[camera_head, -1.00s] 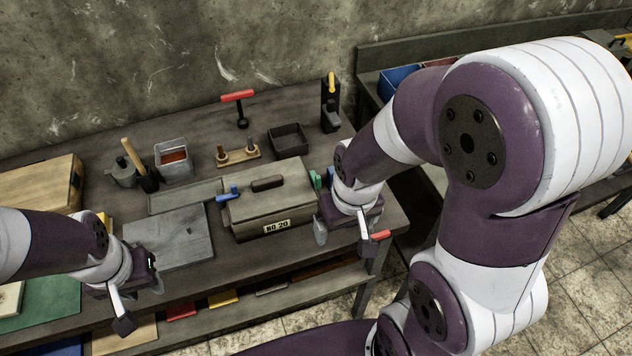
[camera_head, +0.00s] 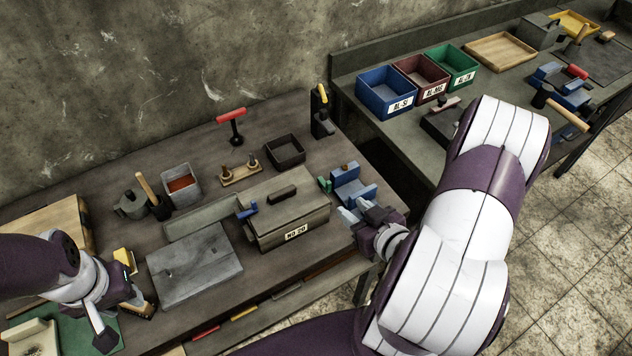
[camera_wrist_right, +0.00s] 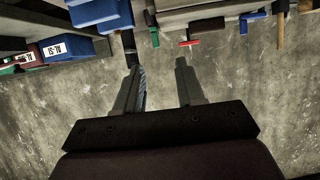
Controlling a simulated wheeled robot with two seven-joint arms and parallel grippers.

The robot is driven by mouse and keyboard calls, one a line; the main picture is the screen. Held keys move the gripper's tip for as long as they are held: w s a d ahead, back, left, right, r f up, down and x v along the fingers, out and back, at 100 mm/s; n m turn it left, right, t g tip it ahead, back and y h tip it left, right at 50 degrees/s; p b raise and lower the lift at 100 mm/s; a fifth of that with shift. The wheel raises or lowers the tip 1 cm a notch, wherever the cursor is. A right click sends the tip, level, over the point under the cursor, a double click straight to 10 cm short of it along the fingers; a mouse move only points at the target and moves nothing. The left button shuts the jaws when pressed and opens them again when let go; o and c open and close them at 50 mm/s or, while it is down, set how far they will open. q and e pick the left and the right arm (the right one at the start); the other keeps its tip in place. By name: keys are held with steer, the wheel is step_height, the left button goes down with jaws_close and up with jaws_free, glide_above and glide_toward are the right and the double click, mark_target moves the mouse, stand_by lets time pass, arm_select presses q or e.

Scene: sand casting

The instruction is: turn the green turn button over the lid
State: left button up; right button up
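A grey box (camera_head: 292,228) with a flat lid (camera_head: 281,200) and a dark lid handle (camera_head: 282,193) stands on the workbench, labelled NO 20. The green turn button (camera_head: 324,184) is at the lid's right end and appears as a small green piece (camera_wrist_right: 154,39) in the right wrist view. A blue turn button (camera_head: 247,211) is at the left end. My left gripper (camera_head: 126,325) looks open and empty, at the bench's front left.
A blue vise (camera_head: 350,188) stands close to the right gripper. A grey plate (camera_head: 195,268) lies left of the box. A red-handled tool (camera_head: 231,117), a dark tray (camera_head: 284,151) and a wooden rack (camera_head: 240,173) stand behind it. Blue, red and green bins are on the right bench.

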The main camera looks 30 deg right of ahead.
mark_target(330, 184)
steer(key=x, duration=0.8)
steer(key=d+x, duration=0.1)
steer(key=x, duration=0.3)
steer(key=shift+w+r, duration=0.2)
steer(key=shift+w, duration=0.2)
steer(key=shift+w+a, duration=0.1)
jaws_close()
